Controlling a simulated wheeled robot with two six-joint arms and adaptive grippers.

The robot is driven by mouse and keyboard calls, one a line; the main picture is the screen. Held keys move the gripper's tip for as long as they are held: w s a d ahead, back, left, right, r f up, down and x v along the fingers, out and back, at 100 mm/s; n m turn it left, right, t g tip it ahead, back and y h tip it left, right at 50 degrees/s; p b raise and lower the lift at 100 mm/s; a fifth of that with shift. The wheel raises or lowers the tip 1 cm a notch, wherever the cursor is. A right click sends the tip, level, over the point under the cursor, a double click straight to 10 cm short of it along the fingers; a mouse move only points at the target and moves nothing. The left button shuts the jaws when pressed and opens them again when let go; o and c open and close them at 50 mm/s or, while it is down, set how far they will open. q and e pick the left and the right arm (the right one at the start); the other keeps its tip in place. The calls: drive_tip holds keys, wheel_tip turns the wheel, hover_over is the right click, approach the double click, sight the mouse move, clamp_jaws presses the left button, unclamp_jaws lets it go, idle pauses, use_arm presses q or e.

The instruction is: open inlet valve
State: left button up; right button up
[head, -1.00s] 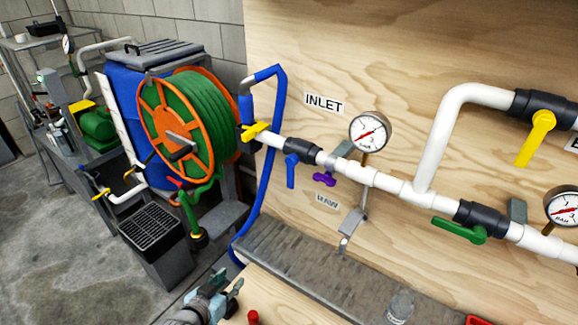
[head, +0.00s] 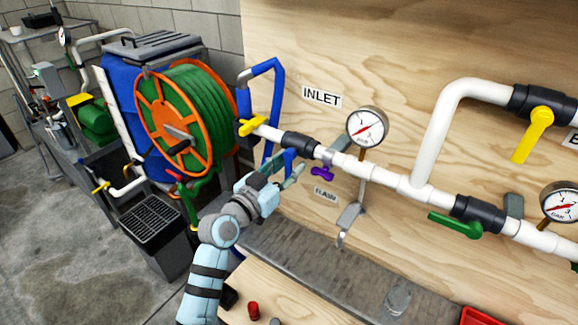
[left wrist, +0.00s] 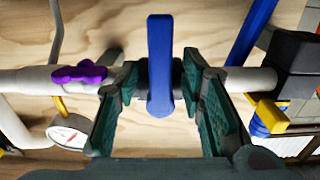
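The inlet valve's blue handle (head: 290,157) hangs down from a dark valve body (head: 299,141) on the white pipe, below the INLET label (head: 321,97). In the left wrist view the blue handle (left wrist: 160,65) stands between my left gripper's two green-padded fingers, with a gap on each side. My left gripper (head: 288,170) is open and reaches up to the handle from below in the head view, partly covering it. The left wrist view also shows the open left gripper (left wrist: 160,78). My right gripper is not in view.
A purple handle (head: 322,173) and a pressure gauge (head: 367,127) sit just right of the valve. A yellow handle (head: 251,126) and blue hose (head: 279,95) are to its left. Farther right are a green handle (head: 455,226) and another yellow handle (head: 534,135).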

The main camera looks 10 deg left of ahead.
use_arm(q)
drive_tip(key=shift+w, duration=0.25)
drive_tip(key=shift+c, duration=0.3)
clamp_jaws()
